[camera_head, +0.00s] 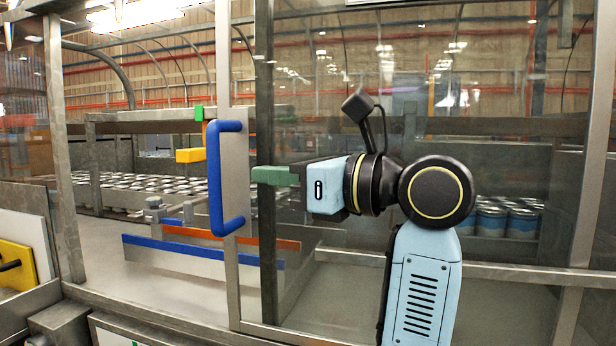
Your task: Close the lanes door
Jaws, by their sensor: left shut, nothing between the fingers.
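The lanes door is a glazed panel in a grey metal frame (232,280), with a blue C-shaped handle (216,180) upright on its left edge. A wide gap shows between this edge and the grey post at far left, so the door appears open. My left gripper (264,175) has green fingertips pointing left, shut and empty. They are just right of the handle's upright, at about mid-handle height. I cannot tell whether they touch the frame. My right gripper is not in view.
Several cans (150,183) stand on a conveyor behind the gap. Orange and blue rails (200,258) run low there. A grey post (62,150) bounds the gap at left. A yellow block (190,155) sits beside the handle. More cans (507,217) stand behind glass at right.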

